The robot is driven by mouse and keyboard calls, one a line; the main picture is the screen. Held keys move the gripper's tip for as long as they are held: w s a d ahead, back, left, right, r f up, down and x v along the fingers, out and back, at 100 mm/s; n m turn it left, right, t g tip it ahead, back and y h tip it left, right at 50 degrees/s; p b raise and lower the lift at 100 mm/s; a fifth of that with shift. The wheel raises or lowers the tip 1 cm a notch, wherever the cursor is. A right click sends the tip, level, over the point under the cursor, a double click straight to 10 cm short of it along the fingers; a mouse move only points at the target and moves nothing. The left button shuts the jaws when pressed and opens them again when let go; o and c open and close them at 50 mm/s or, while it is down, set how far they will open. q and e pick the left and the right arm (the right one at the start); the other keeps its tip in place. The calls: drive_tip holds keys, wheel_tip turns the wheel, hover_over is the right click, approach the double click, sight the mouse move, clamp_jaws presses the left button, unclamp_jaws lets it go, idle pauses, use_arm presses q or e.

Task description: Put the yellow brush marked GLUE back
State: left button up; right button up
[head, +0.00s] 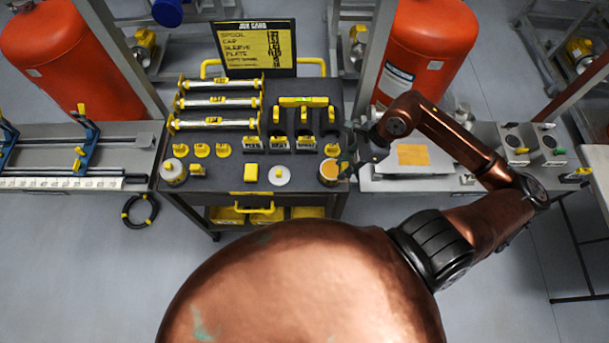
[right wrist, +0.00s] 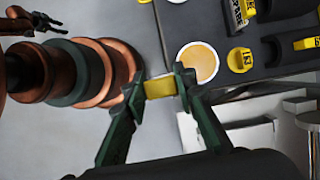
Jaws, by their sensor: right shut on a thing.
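My right gripper (head: 366,157) is at the right edge of the dark cart (head: 240,213). In the right wrist view its fingertips (right wrist: 160,88) are shut on a yellow block-like piece, the visible part of the yellow brush (right wrist: 159,89). I cannot read a mark on it, and its bristles are hidden. A round pot with an orange-tan top (head: 329,172) stands at the cart's front right corner. It also shows in the right wrist view (right wrist: 198,63), just beside the held brush. My left gripper (right wrist: 47,23) shows small in the right wrist view, its fingers apart and empty.
The cart holds yellow-ended rollers (head: 219,101), yellow numbered tags, a white disc (head: 279,175) and another round pot (head: 173,171). A sign board (head: 255,48) stands behind. Right of the cart, a grey bench carries a pale plate with an orange square (head: 413,154).

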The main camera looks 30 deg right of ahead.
drive_tip(key=shift+r, duration=0.1)
drive_tip(key=shift+w+a+m, duration=0.1)
drive_tip(key=shift+w+m, duration=0.2)
drive_tip(key=shift+w, duration=0.05)
drive_tip(key=w+a+f, duration=0.2)
drive_tip(key=w+f, duration=0.1)
drive_tip(key=f, duration=0.1)
drive_tip(key=w+a+f+p, duration=0.1)
drive_tip(key=w+a+f, duration=0.1)
drive_tip(key=w+f, duration=0.2)
drive_tip(key=w+a+f+p, duration=0.1)
drive_tip(key=w+a+f, duration=0.1)
drive_tip(key=w+f, duration=0.2)
drive_tip(key=shift+w+a+f, duration=0.15)
drive_tip(key=shift+a+f, duration=0.05)
drive_tip(key=shift+a, duration=0.1)
drive_tip(key=shift+f, duration=0.25)
use_arm(q)
drive_tip(key=shift+s+r, duration=0.2)
drive_tip(key=shift+r, duration=0.3)
drive_tip(key=shift+s+r, duration=0.2)
drive_tip(key=shift+r, duration=0.25)
